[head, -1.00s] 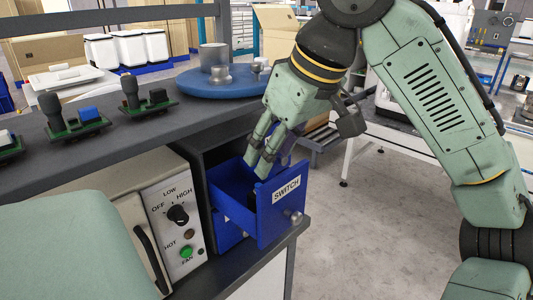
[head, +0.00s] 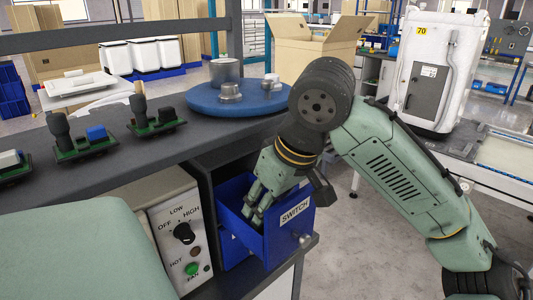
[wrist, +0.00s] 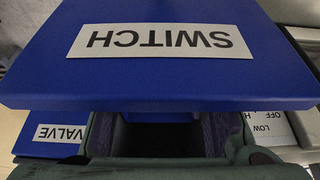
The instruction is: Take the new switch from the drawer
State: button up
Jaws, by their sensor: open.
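The blue drawer labelled SWITCH (head: 285,232) is pulled out of the cabinet below the worktop. My gripper (head: 255,214) points down into it, its fingers inside the drawer behind the front panel. In the wrist view the drawer's front panel (wrist: 165,85) fills the top, with its label upside down. My open gripper's two fingers (wrist: 165,140) stand apart below that panel, with a dark space between them. I cannot make out a new switch; the drawer's inside is dark and mostly hidden by the fingers and panel.
A blue drawer labelled VALVE (wrist: 60,133) lies lower down. Left of the drawers is a control panel with a black knob (head: 184,233) and green button. The worktop holds green boards with switches (head: 85,145) and a round blue tray (head: 205,106) with metal parts.

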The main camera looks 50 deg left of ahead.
jog(key=shift+x, duration=0.85)
jog(key=shift+c, duration=0.2)
jog(key=c, duration=0.9)
jog(key=shift+r, duration=0.15)
